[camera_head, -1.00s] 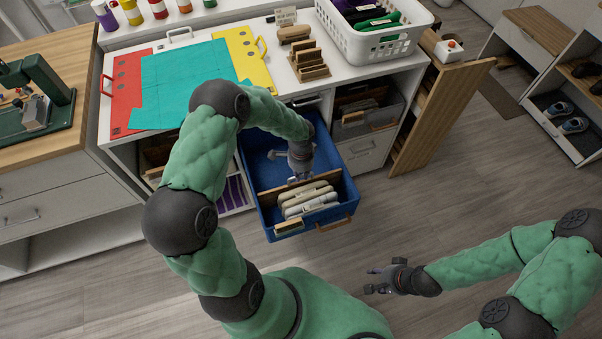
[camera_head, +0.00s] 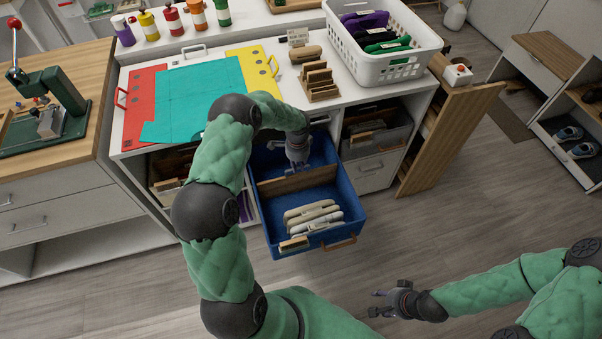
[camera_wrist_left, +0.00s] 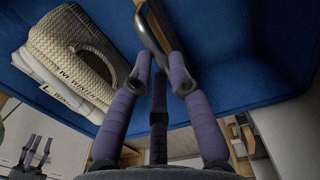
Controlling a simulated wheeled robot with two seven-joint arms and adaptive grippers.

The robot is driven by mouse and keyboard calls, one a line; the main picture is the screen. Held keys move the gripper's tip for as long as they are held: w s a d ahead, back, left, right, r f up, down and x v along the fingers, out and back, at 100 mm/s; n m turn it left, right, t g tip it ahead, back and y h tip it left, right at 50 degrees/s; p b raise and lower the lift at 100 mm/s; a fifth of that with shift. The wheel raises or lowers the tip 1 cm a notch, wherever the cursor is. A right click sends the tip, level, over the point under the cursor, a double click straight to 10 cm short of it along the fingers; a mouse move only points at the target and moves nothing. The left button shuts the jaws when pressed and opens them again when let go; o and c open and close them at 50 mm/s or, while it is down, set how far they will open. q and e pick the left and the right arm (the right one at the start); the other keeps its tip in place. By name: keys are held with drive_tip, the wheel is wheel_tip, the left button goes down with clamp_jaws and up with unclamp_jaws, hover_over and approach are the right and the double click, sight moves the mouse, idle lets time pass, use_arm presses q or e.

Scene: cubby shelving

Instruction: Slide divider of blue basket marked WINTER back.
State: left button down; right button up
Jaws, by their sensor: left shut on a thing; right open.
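The blue basket (camera_head: 350,196) is pulled out of the cabinet front. Its brown wooden divider (camera_head: 284,185) stands across it, towards the cabinet, with a gap of bare blue floor between it and the pale folded items (camera_head: 313,213). My left gripper (camera_head: 298,167) is over the basket and shut on the divider's upper edge. The left wrist view shows the fingers (camera_wrist_left: 160,68) around the divider (camera_wrist_left: 155,22), and the folded items (camera_wrist_left: 75,58) at left with labels reading WINTER. My right gripper (camera_head: 377,301) is open and empty above the floor, away from the basket.
A grey bin (camera_head: 375,134) sits in the cubby right of the basket. A wooden door (camera_head: 452,135) stands open further right. The counter above holds a white basket (camera_head: 396,67), a wooden rack (camera_head: 320,83) and coloured sheets. Open floor lies in front.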

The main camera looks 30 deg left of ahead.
use_arm(q)
drive_tip(key=c, duration=1.2)
unclamp_jaws()
drive_tip(key=shift+o, duration=0.2)
drive_tip(key=shift+r, duration=0.1)
wheel_tip(320, 180, up, 12)
